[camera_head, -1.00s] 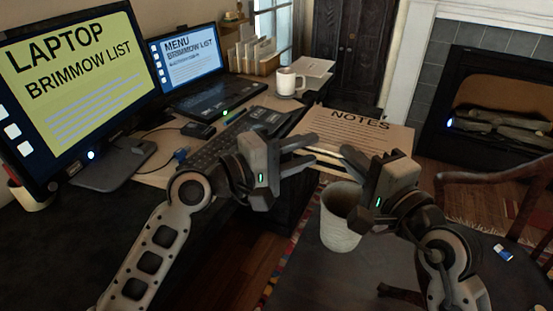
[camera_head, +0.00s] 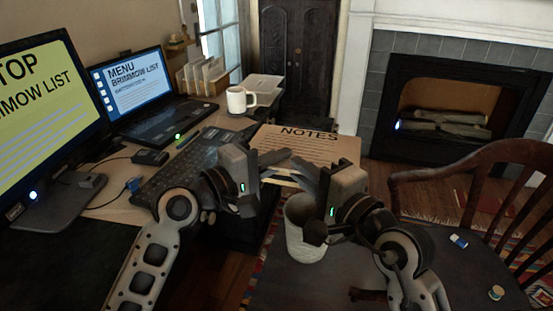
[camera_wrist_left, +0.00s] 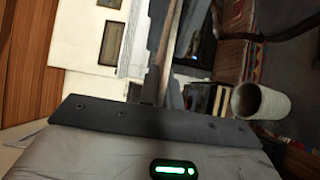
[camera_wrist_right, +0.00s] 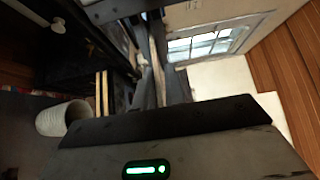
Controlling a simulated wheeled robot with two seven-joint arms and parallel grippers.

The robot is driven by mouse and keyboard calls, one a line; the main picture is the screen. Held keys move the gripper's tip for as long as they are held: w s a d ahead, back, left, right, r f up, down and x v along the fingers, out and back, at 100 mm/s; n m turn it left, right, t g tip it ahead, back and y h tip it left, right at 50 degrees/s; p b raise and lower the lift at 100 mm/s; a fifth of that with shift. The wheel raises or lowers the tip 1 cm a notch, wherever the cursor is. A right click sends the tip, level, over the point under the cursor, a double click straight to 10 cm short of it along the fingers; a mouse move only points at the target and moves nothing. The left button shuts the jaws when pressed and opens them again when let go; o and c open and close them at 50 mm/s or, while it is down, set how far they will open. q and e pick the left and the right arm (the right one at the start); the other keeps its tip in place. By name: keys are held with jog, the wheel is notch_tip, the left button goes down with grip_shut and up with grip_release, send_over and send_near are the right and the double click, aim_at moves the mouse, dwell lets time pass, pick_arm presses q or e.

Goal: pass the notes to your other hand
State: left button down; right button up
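The notes (camera_head: 312,147) are a flat tan board with the heading NOTES, held in mid-air in front of me and above a pale cup. My right gripper (camera_head: 302,170) is shut on their near edge. My left gripper (camera_head: 286,166) is at the same near edge, just to the left of it, with its fingers close around the board. In the left wrist view the notes (camera_wrist_left: 168,40) show edge-on as a thin strip between the fingers. The right wrist view also shows the notes (camera_wrist_right: 156,55) edge-on between close fingers. The fingertips partly overlap in the head view.
The desk on the left holds a monitor (camera_head: 45,120), a laptop (camera_head: 135,90), a keyboard (camera_head: 180,170) and a white mug (camera_head: 240,100). A wooden chair (camera_head: 480,155) stands at the right.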

jog(key=shift+o, duration=1.2)
jog(key=s+d+m+t+y, duration=0.1)
jog(key=s+d+m+y, duration=0.1)
jog(key=s+d+m, duration=0.6)
jog(key=s+d+f+n+h, duration=0.25)
jog(key=f+n+h, duration=0.4)
jog(key=n, duration=0.95)
jog(key=s+d+f+n+h, duration=0.1)
jog(key=d+f+n+h, duration=0.25)
jog(key=f+n, duration=0.85)
jog(key=s+a+f+m+g, duration=0.3)
jog(key=s+f+m+g, duration=0.1)
jog(key=s+f+m, duration=0.2)
notch_tip(320, 180, down, 2)
jog(key=shift+s+m+g, duration=0.3)
jog(key=shift+s+m, duration=0.05)
jog(key=shift+m, duration=0.35)
